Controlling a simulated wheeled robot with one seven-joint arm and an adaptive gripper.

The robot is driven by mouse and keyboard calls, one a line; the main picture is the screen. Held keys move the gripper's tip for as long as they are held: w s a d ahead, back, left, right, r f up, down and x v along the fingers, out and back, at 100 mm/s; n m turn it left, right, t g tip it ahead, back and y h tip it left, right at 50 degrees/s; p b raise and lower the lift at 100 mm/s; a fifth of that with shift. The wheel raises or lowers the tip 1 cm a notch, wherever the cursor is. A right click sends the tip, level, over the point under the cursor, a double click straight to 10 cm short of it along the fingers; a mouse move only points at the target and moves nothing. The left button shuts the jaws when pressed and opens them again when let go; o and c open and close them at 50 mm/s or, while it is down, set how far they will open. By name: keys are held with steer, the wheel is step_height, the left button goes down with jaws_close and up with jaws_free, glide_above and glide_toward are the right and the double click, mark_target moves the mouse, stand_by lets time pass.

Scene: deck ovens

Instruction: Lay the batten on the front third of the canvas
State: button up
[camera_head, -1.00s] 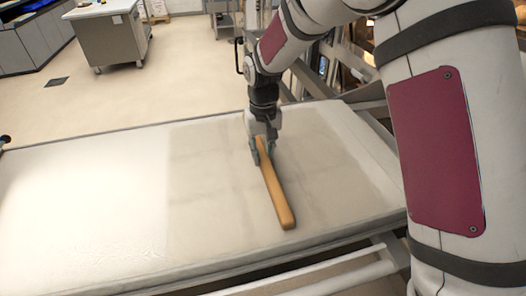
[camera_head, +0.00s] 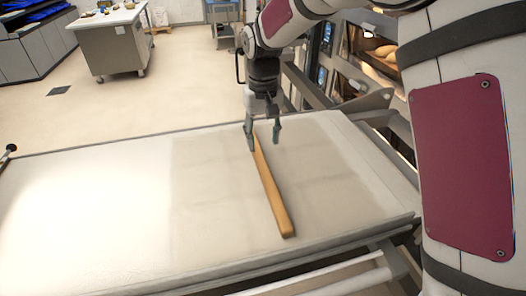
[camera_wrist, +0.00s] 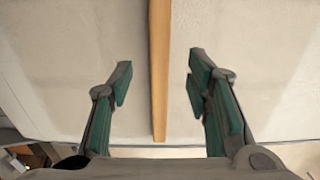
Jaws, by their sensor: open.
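The batten (camera_head: 271,192) is a long, light-brown wooden bar. It lies on the canvas (camera_head: 215,205), a pale cloth surface with a greyer area on its right part, and runs from near my gripper toward the front edge. My gripper (camera_head: 264,139) is open just above the batten's far end, its fingers apart. In the wrist view the batten (camera_wrist: 160,70) passes between the two open fingers of my gripper (camera_wrist: 156,75) without touching either. The batten's far end is partly hidden by a finger in the head view.
A metal frame and lit oven openings (camera_head: 368,62) stand at the back right, close to my arm. A grey cabinet (camera_head: 112,42) with items on top stands at the back left. The left part of the canvas is bare.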

steer(key=shift+r, duration=1.7)
steer(key=s+d+r+m+t, duration=0.1)
steer(key=s+d+r+t, duration=0.2)
steer(key=s+d+r, duration=0.9)
steer(key=s+d+m+t, duration=0.1)
steer(key=s+d, duration=0.3)
steer(key=s, duration=0.4)
steer(key=s+d+m+t, duration=0.1)
steer(key=s+d, duration=0.3)
steer(key=s, duration=0.4)
steer(key=shift+s+r+t, duration=0.15)
steer(key=shift+s+t, duration=0.1)
steer(key=shift+t, duration=0.05)
